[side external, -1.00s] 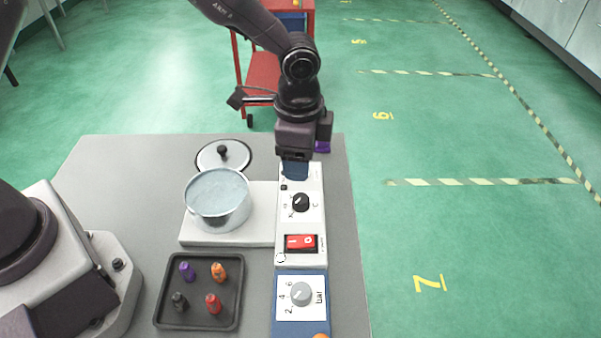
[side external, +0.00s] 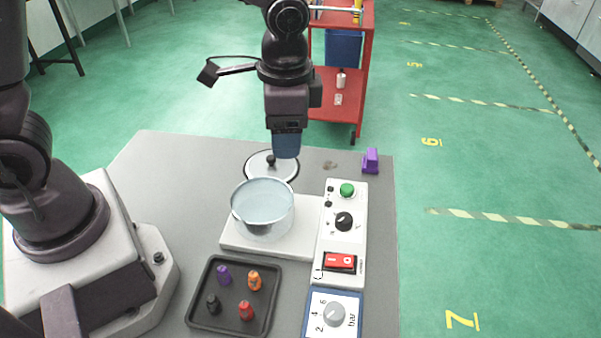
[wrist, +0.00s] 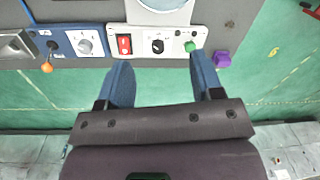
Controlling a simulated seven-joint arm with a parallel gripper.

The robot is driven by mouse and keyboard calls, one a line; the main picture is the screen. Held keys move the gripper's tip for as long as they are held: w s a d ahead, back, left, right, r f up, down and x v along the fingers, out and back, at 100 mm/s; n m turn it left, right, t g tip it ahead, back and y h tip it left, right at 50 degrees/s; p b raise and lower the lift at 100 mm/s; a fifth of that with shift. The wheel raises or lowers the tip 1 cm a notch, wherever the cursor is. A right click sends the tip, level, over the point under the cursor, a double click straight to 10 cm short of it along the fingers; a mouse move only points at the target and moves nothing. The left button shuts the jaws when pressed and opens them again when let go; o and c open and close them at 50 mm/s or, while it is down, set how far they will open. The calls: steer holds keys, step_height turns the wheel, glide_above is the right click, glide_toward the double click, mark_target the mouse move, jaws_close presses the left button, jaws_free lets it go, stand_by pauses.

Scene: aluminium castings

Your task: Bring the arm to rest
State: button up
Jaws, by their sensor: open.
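My gripper (side external: 286,150) is raised, pointing down, and its blue fingers appear just behind the round lid in the side view. In the wrist view its two blue fingers (wrist: 160,68) are wide apart with nothing between them. The control panel (side external: 330,222) carries a green button (side external: 347,189), a black dial (side external: 344,221) and a red rocker switch (side external: 340,262). The panel also shows in the wrist view, with its green button (wrist: 190,46) near the right finger. The gripper touches nothing that I can see.
A metal pot (side external: 262,207) stands on a white plate, with the lid (side external: 283,175) behind it. A black tray (side external: 196,318) holds several coloured pegs. A blue gauge box (side external: 310,305) and a purple block (side external: 370,160) are on the table. A red cart (side external: 362,90) stands behind.

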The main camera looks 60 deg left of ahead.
steer(key=s+a+r+n+t+h, duration=0.1)
steer(key=s+a+r+n+t, duration=0.4)
steer(key=s+a+r, duration=0.3)
steer(key=s+r+n, duration=0.1)
steer(key=s+r, duration=0.3)
steer(key=s, duration=0.1)
steer(key=shift+r, duration=0.25)
